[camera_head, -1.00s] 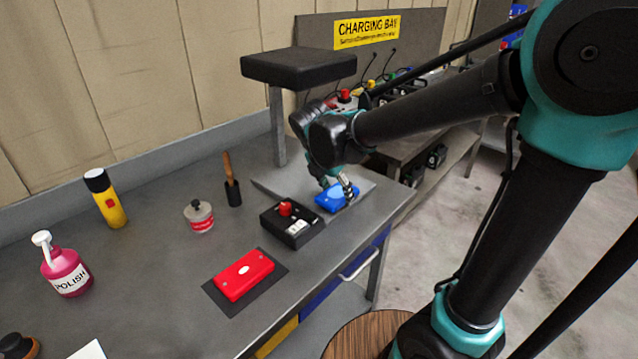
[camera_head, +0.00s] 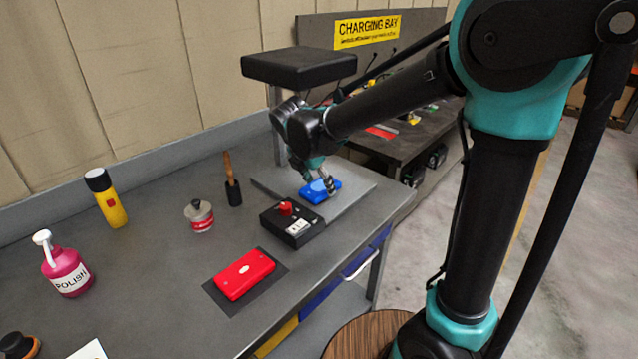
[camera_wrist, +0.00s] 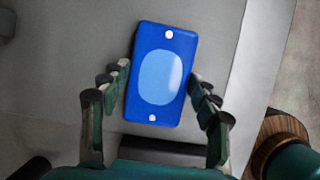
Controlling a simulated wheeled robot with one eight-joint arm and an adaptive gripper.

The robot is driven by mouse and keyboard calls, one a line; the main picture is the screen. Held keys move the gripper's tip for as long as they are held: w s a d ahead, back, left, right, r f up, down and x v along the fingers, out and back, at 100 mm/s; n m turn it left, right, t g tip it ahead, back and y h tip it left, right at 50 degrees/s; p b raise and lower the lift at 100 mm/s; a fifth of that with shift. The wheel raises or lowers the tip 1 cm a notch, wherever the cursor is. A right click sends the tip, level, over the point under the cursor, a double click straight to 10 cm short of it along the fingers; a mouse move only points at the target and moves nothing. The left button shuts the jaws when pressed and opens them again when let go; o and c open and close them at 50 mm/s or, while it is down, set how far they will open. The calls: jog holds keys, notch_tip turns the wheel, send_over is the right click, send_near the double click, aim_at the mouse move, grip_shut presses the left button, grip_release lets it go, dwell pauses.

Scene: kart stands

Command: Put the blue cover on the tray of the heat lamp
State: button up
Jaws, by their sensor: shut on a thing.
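The blue cover (camera_head: 316,192) is a flat box over the grey tray (camera_head: 350,192) of the heat lamp. The lamp's black head (camera_head: 298,66) hangs above the tray on a post. My gripper (camera_head: 326,186) is at the cover, under the lamp head's front side. In the wrist view, the fingers of my gripper (camera_wrist: 162,88) are on both long sides of the blue cover (camera_wrist: 178,105), shut on its near half. The wrist view shows the tray (camera_wrist: 215,50) around the cover. I cannot tell whether the cover touches the tray.
A black control box with a red knob (camera_head: 292,224) stands in front of the tray. A red cover (camera_head: 244,275) lies on a dark mat. A brush (camera_head: 232,180), a tin (camera_head: 199,216), a yellow bottle (camera_head: 106,198) and a pink polish bottle (camera_head: 66,266) stand to the left.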

jog(key=o, duration=1.3)
jog(key=shift+c, duration=0.2)
jog(key=shift+s+a+r, duration=0.1)
jog(key=shift+s+r, duration=0.05)
jog(key=shift+r, duration=0.25)
jog(key=s+a, duration=0.2)
jog(key=s, duration=0.1)
jog(key=s+a, duration=0.5)
jog(key=s, duration=0.1)
jog(key=shift+s+a+r, duration=0.25)
jog(key=shift+s, duration=0.05)
